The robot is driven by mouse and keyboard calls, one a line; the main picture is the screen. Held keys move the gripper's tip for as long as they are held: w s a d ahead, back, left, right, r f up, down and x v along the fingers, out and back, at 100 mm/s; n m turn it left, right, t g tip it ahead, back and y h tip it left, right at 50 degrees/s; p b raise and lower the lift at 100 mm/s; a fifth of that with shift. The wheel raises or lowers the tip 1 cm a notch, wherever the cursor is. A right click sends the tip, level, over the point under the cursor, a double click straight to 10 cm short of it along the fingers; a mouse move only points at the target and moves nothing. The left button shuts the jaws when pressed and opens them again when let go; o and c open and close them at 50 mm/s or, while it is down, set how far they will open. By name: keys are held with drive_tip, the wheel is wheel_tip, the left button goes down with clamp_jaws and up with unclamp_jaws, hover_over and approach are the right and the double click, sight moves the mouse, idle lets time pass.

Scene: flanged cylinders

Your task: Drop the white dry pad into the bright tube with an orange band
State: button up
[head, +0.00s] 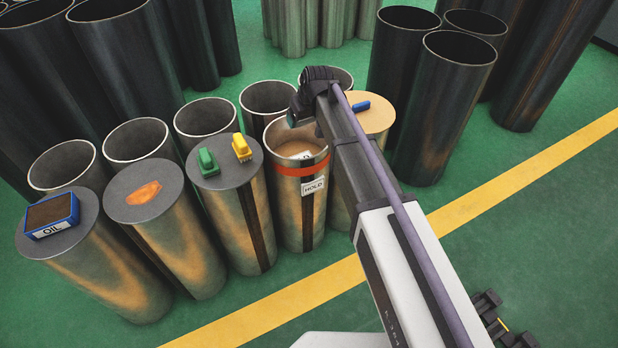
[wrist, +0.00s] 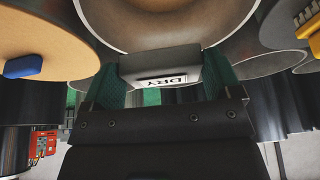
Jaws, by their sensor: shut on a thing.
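The bright tube with an orange band (head: 301,235) stands upright, open at the top, with a HOLD label. Its pale mouth shows beyond the pad in the wrist view (wrist: 165,22).
A grey-topped tube (head: 225,172) with green and yellow brushes stands to the left. A tan-topped tube (head: 377,112) with a blue item (head: 360,106) stands to the right. Open tubes stand close behind. A blue OIL box (head: 50,215) sits far left. The floor in front is clear.

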drive_tip(key=shift+s+d+f, duration=0.1)
drive_tip(key=shift+s+f, duration=0.05)
drive_tip(key=shift+s, duration=0.1)
wheel_tip(320, 180, down, 6)
drive_tip(key=b, duration=0.6)
drive_tip(key=o, duration=0.7)
drive_tip(key=shift+o, duration=0.2)
drive_tip(key=p+v, duration=1)
drive_tip(key=v, duration=0.1)
